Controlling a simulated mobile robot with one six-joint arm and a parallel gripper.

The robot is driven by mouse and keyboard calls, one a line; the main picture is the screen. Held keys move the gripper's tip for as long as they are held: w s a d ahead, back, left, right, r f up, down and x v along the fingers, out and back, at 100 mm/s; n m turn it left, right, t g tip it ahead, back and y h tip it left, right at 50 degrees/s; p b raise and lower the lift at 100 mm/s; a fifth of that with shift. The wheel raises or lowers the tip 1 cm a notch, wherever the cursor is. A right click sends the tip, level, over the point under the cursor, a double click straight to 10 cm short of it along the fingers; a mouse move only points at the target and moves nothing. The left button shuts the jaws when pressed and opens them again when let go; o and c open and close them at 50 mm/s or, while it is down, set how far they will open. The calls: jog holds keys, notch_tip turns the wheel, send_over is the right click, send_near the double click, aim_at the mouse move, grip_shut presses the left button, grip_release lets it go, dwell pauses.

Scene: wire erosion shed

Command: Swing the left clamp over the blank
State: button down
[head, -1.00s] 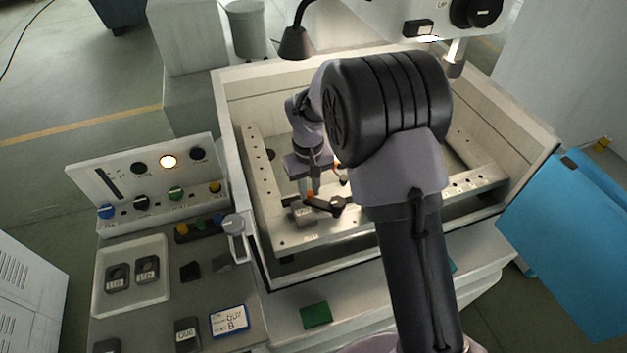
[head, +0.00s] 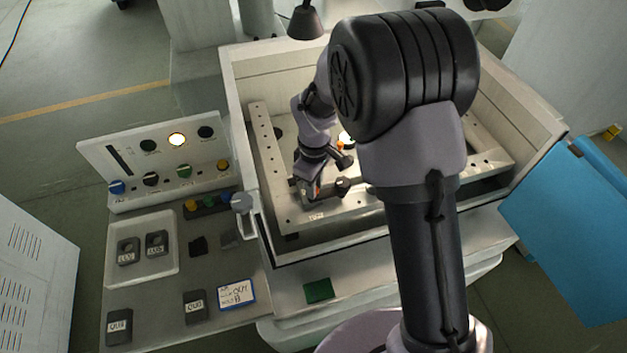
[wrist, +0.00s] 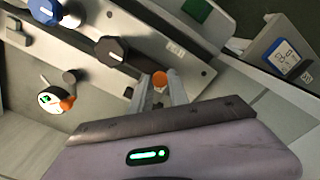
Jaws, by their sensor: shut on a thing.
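My gripper (wrist: 162,94) is shut on an orange-tipped peg (wrist: 158,78), which I take to be the handle of the left clamp. In the head view my gripper (head: 309,193) is low at the front rail of the tank, left of a black knob (head: 342,187). That knob also shows in the wrist view (wrist: 110,50), with a white line on top. My gripper hides most of the clamp's bar. I cannot make out the blank clearly or tell whether the clamp lies over it.
A blue knob (wrist: 45,10) is farther along the rail. A round white part with an orange end (wrist: 52,98) is inside the tank. The tank wall (head: 240,130) surrounds the work area. A lamp head (head: 305,22) hangs behind. The control panel (head: 155,170) stands left.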

jog(key=shift+s, duration=0.1)
dwell(0.4)
jog(key=c, duration=1.3)
grip_release()
jog(key=shift+o, duration=0.2)
notch_tip(320, 180, up, 17)
jog(key=p, duration=0.3)
jog(key=shift+r, duration=0.2)
jog(key=s+d+f+m+t+y+b, duration=0.1)
jog(key=s+d+f+m+t+b, duration=0.2)
jog(key=s+m+b, duration=0.5)
jog(key=s+d+f+m+t+y+b, duration=0.1)
jog(key=s+d+f+m+t+b, duration=0.1)
jog(key=s+d+f+m+b, duration=0.3)
jog(key=s+d+m+b, duration=0.1)
jog(key=s+m+b, duration=0.2)
jog(key=s+b, duration=0.3)
jog(key=shift+s+f+t, duration=0.25)
jog(key=shift+s+t, duration=0.15)
jog(key=shift+s, duration=0.9)
